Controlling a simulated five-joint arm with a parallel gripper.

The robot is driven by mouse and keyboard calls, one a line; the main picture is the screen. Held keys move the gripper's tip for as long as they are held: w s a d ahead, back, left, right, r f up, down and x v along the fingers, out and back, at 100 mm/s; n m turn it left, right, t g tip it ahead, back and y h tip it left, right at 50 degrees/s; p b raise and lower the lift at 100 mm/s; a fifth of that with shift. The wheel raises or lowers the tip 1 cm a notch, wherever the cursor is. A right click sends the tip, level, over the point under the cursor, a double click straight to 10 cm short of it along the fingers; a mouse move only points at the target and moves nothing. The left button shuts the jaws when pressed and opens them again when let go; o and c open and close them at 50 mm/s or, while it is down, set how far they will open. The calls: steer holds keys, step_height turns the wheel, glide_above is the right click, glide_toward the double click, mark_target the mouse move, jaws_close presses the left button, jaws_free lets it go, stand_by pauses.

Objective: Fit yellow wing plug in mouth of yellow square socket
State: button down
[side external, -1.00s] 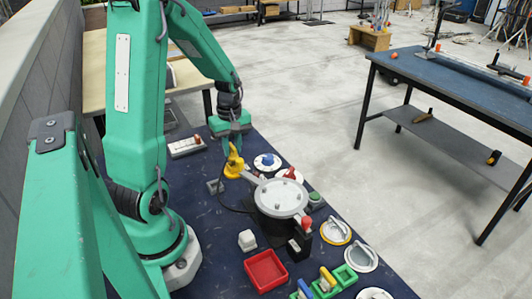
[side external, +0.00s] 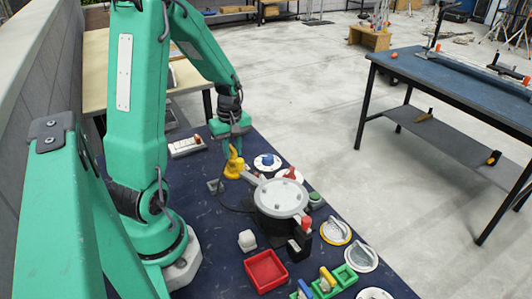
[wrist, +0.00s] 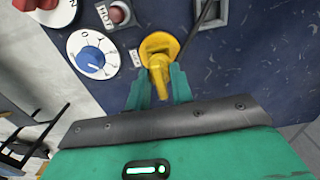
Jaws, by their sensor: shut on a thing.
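A yellow piece (side external: 234,168) with a round flange and an upright grip stands at the far end of the dark blue bench top. My gripper (side external: 233,152) points down and is shut on its upper part. In the wrist view the yellow piece (wrist: 158,45) shows between the two green fingers of my gripper (wrist: 160,84). I cannot tell whether its flange sits in a socket, as the underside is hidden. No yellow square socket can be made out; a smaller yellow piece (side external: 327,275) stands in a green square frame at the front.
A blue dial (side external: 267,162) and a red dial (side external: 289,174) lie right of my gripper. A grey square fitting (side external: 215,186) and a dark cable are close by. A round grey plate (side external: 281,198) with an arm stands nearer, and a red tray (side external: 266,269) is in front.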

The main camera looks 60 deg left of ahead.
mark_target(232, 148)
steer(key=shift+f, duration=0.75)
stand_by(1.5)
steer(key=c, duration=0.8)
jaws_free()
steer(key=shift+c, duration=0.2)
steer(key=shift+r, duration=0.1)
steer(key=shift+r, duration=3.65)
